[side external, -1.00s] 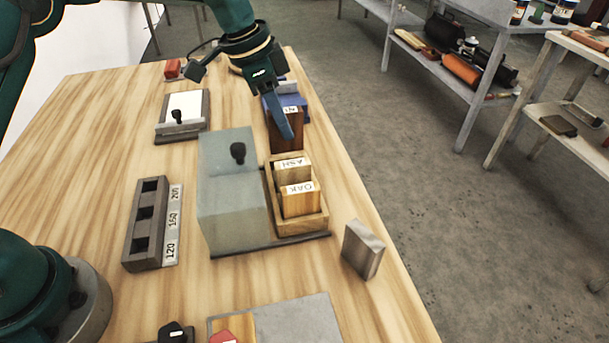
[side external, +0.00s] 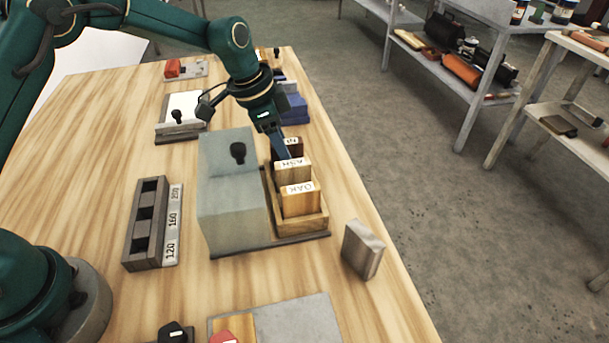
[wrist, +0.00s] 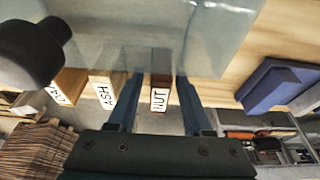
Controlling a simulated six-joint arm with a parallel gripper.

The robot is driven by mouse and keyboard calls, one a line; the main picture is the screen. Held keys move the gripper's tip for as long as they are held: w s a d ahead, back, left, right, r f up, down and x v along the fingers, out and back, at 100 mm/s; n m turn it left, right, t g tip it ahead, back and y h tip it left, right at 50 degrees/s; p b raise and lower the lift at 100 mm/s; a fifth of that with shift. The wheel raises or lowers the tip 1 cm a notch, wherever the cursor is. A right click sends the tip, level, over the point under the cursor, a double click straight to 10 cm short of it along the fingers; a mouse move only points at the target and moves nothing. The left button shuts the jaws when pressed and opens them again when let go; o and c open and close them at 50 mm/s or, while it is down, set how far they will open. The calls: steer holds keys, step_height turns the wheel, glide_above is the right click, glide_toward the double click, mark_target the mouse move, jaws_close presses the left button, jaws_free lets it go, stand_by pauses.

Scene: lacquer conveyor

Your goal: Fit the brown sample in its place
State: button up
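The brown sample, a dark block with a NUT label (side external: 293,149), stands upright at the far end of the wooden tray (side external: 315,224), behind the ASH block (side external: 294,171) and the OAK block (side external: 299,201). Its lower part is hidden, so I cannot see how it meets the tray floor. My gripper (side external: 284,153) is low over it. In the wrist view, the NUT block (wrist: 160,92) is between my fingers (wrist: 160,80), with a gap on each side, so the gripper looks open around it.
A grey-green box with a black knob (side external: 232,208) stands tight along the tray's left side. A blue block (side external: 294,106) lies beyond the tray. A loose grey block (side external: 363,249) stands near the table's right edge. A slotted rack (side external: 146,224) is at left.

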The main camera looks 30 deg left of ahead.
steer(key=shift+r, duration=0.1)
steer(key=v, duration=1.1)
steer(key=s+a+r+n+t+y, duration=0.15)
steer(key=s+r+n, duration=0.3)
steer(key=s, duration=0.55)
steer(key=s+a+f+n+t, duration=0.1)
steer(key=s+a+f+n, duration=0.2)
steer(key=s, duration=0.8)
steer(key=shift+s+a+f+n+t+y, duration=0.2)
steer(key=shift+s+n+t+y, duration=0.2)
steer(key=shift+n, duration=0.35)
steer(key=shift+w, duration=0.1)
